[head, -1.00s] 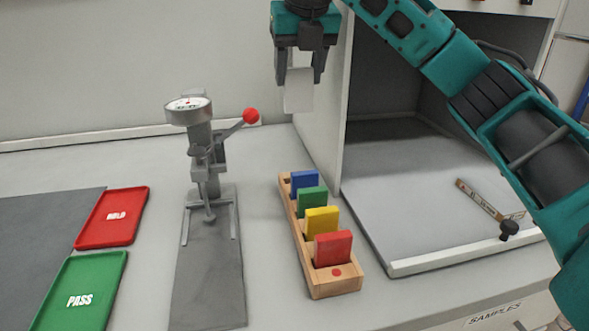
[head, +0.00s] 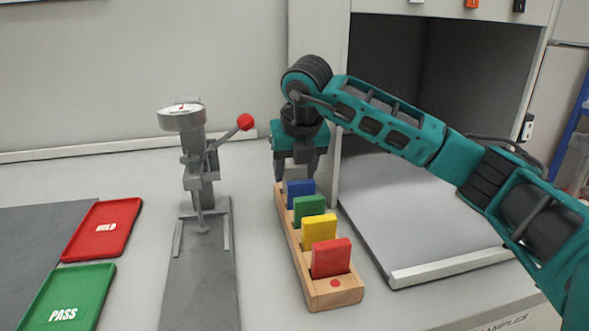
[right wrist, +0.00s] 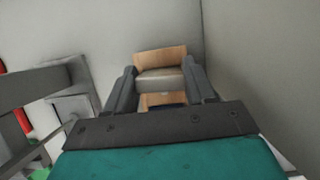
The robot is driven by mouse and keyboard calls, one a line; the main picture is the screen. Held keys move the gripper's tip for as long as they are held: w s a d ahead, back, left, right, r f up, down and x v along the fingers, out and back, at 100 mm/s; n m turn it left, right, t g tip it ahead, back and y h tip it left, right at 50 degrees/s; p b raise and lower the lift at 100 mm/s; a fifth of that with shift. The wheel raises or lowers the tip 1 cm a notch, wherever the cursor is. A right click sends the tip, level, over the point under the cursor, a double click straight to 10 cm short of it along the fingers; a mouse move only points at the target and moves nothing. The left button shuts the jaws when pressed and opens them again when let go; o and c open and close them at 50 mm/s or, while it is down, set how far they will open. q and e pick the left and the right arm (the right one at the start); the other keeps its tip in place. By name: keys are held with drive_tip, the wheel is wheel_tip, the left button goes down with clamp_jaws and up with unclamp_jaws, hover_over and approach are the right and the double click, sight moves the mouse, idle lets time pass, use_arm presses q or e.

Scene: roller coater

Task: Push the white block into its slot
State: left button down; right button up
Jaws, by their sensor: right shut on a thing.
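The wooden rack (head: 291,240) stands on the bench in the head view, holding upright blue (head: 299,187), green (head: 309,207), yellow (head: 318,229) and red (head: 331,258) blocks. My right gripper (head: 296,167) is down at the rack's far end, just behind the blue block. In the right wrist view my right gripper (right wrist: 160,75) is shut on the white block (right wrist: 160,82), with rack wood (right wrist: 160,60) showing on both sides of it. My left gripper is not in view.
A grey press with a dial (head: 181,117) and red-knobbed lever stands left of the rack. A red HOLD tray (head: 103,229) and green PASS tray (head: 70,297) lie farther left. An open cabinet (head: 400,225) is close on the right.

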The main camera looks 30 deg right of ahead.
drive_tip(key=o, duration=1.1)
drive_tip(key=shift+r, duration=0.1)
drive_tip(key=p+v, duration=0.1)
drive_tip(key=v, duration=1.1)
